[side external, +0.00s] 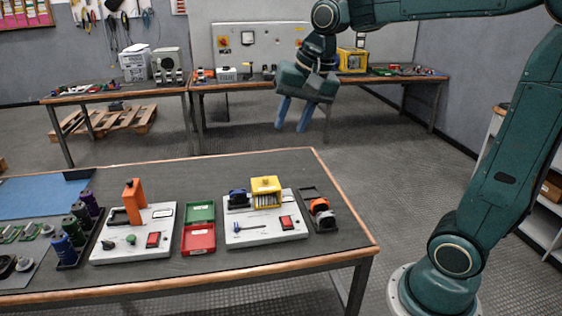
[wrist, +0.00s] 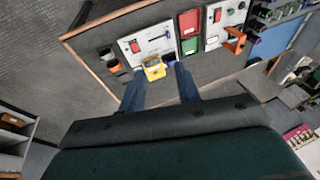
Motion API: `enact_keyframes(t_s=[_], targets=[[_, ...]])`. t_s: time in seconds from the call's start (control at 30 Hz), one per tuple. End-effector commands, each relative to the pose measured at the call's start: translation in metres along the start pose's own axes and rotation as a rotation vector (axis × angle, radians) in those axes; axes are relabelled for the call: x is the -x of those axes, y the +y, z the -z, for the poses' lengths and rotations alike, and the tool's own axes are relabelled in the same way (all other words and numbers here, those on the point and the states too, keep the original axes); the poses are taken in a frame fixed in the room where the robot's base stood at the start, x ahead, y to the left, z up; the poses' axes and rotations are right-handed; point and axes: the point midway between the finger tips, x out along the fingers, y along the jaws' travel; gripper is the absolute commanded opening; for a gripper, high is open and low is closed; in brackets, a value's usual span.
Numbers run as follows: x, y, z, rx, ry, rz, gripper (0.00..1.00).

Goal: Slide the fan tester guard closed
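A white tester board (side external: 262,235) lies on the near table, with a yellow guard (side external: 266,186) standing at its back edge. The guard is a box-like frame with a slatted front. A dark blue part (side external: 238,197) sits just left of it, and a red switch (side external: 286,222) is at the board's front right. I cannot tell how far the guard is slid. The yellow guard also shows in the wrist view (wrist: 154,68), between my fingers in the picture but well apart from them. My gripper (side external: 290,129) is open and empty, high above the table's far side.
A second white board (side external: 133,245) with an upright orange handle (side external: 134,198) stands to the left. Between the boards are a green tray (side external: 200,212) and a red tray (side external: 198,238). A black holder (side external: 318,205) with an orange-grey part stands right. The table's back strip is clear.

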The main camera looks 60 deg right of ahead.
Motion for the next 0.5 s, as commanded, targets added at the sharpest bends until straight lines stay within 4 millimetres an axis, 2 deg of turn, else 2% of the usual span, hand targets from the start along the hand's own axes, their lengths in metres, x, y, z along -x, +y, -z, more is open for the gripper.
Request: enact_keyframes(t_s=[0.2, 0.5], targets=[[-0.028, -0.016, 0.048, -0.239, -0.033, -0.032, 0.33], [-0.077, -0.025, 0.111, -0.567, -0.068, -0.079, 0.33]])
